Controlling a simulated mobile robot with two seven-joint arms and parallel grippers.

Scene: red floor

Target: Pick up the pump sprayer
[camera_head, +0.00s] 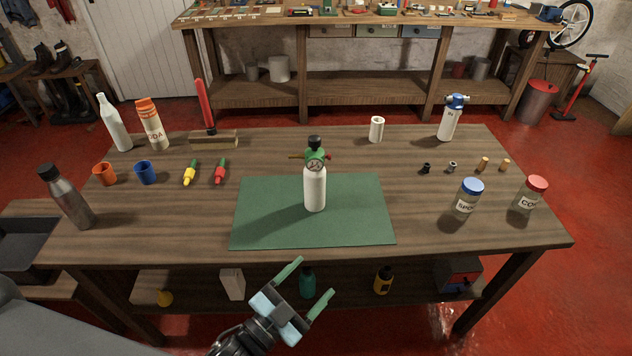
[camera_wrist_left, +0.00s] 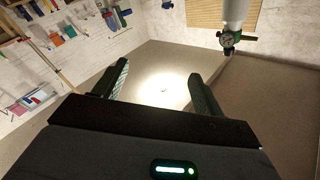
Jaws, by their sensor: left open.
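The pump sprayer (camera_head: 315,190) appears to be the white bottle with a green head, round gauge, black top knob and brass-coloured nozzle. It stands upright on the green mat (camera_head: 262,225) in the middle of the table. In the left wrist view the sprayer (camera_wrist_left: 234,14) shows upside down at the upper right, outside the jaws. My left gripper (camera_head: 315,275) is open and empty, in front of the table's near edge and apart from the sprayer. Its fingers also show in the left wrist view (camera_wrist_left: 158,70). My right gripper is not in view.
A white bottle with a blue head (camera_head: 449,121) stands back right. Jars with blue (camera_head: 468,199) and red (camera_head: 530,196) lids stand right. A grey bottle (camera_head: 68,199), cups and screwdrivers are left. The mat around the sprayer is clear. The table's front edge lies near my gripper.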

